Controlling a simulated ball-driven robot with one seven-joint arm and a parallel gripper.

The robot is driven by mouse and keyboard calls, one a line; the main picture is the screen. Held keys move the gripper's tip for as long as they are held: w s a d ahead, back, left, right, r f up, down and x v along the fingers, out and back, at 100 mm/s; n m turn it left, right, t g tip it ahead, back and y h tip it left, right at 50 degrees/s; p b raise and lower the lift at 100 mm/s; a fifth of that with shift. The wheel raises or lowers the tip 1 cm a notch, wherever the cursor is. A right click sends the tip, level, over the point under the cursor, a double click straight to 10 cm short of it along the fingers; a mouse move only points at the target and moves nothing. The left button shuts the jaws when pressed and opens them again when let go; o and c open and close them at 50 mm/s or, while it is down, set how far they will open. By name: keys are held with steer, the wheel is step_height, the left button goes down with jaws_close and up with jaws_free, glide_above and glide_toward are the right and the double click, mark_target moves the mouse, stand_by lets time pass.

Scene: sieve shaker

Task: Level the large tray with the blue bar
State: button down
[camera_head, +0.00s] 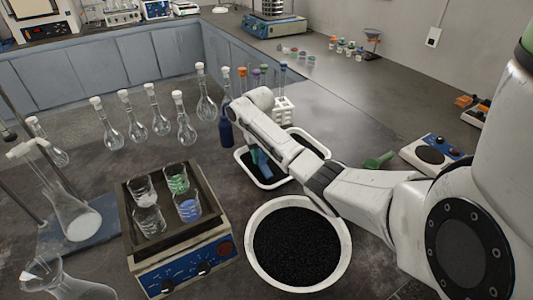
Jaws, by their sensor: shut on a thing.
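The white rectangular tray (271,186) stands in the middle of the bench and holds black granules. My arm crosses above it and hides part of the tray and its contents. The blue bar (263,166) stands steeply in the tray, its lower end at the granules. My gripper (257,149) is shut on the bar from above, mostly hidden by my arm. The surface of the granules is too covered to tell how even it is.
A round white bowl (340,250) of black granules stands in front of the tray. A hotplate (185,262) with several beakers is at left. Flasks, a dark blue bottle (226,130) and a tube rack (287,108) stand behind. A green scoop (380,160) and a balance (436,153) lie right.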

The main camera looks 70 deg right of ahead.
steer(key=shift+w+a, duration=0.75)
steer(key=shift+w, duration=0.05)
steer(key=shift+s+d, duration=3.95)
steer(key=shift+d, duration=0.05)
steer(key=shift+s+d+f+b, duration=0.1)
steer(key=shift+s+d+b, duration=2.1)
steer(key=shift+s+d, duration=1.75)
steer(key=shift+d, duration=0.1)
step_height(320, 180, up, 2)
steer(key=shift+r+p, duration=0.1)
steer(key=shift+p, duration=0.85)
steer(key=shift+r+p, duration=2)
steer(key=shift+p, duration=0.05)
